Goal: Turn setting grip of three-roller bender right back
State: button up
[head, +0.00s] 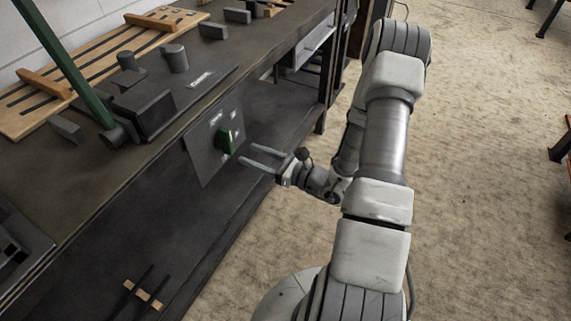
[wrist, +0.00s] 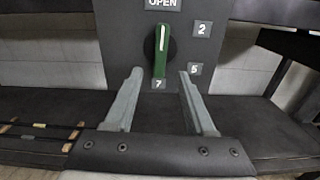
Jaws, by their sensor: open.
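The setting grip is a green bar-shaped handle (wrist: 161,50) with a pale line, on a dark round base on a grey panel (wrist: 120,40). It stands nearly upright in the wrist view, between the OPEN label (wrist: 163,4) above and the 7 label (wrist: 159,84) below. In the head view the green grip (head: 226,139) sticks out from the panel under the bench edge. My gripper (head: 258,157) is open, its two fingers pointing at the grip. In the wrist view the fingertips (wrist: 160,72) lie on either side of the grip's lower end, with gaps showing.
Labels 2 (wrist: 202,29) and 5 (wrist: 195,69) sit to the right of the grip. The three-roller bender (head: 147,105) with its green lever (head: 62,60) stands on the dark workbench (head: 50,178) above the panel. Open floor (head: 480,150) lies to the right.

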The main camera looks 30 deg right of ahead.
jog(key=p+v, duration=0.1)
jog(key=v, duration=0.9)
jog(key=shift+s, duration=0.2)
jog(key=s+a+r+n+g+h, duration=0.1)
jog(key=s+a+r+n+g, duration=0.3)
jog(key=a+r+n+g, duration=0.45)
jog(key=s+a+r+n+g+h, duration=0.1)
jog(key=s+a+r+n+g, duration=0.45)
jog(key=n, duration=0.55)
jog(key=s+d+r+n+t+h+p, duration=0.1)
jog(key=r+n+h+p, duration=0.3)
jog(key=r+p, duration=0.5)
jog(key=s+d+r+n+t+h+p, duration=0.2)
jog(key=r+p, duration=0.7)
jog(key=r, duration=1.1)
jog(key=d+n+t+h, duration=0.1)
jog(key=n+t+h, duration=0.1)
jog(key=n, duration=0.1)
jog(key=shift+s+r+n+h, duration=0.2)
jog(key=shift+r+n+h, duration=0.05)
jog(key=shift+n+h, duration=0.1)
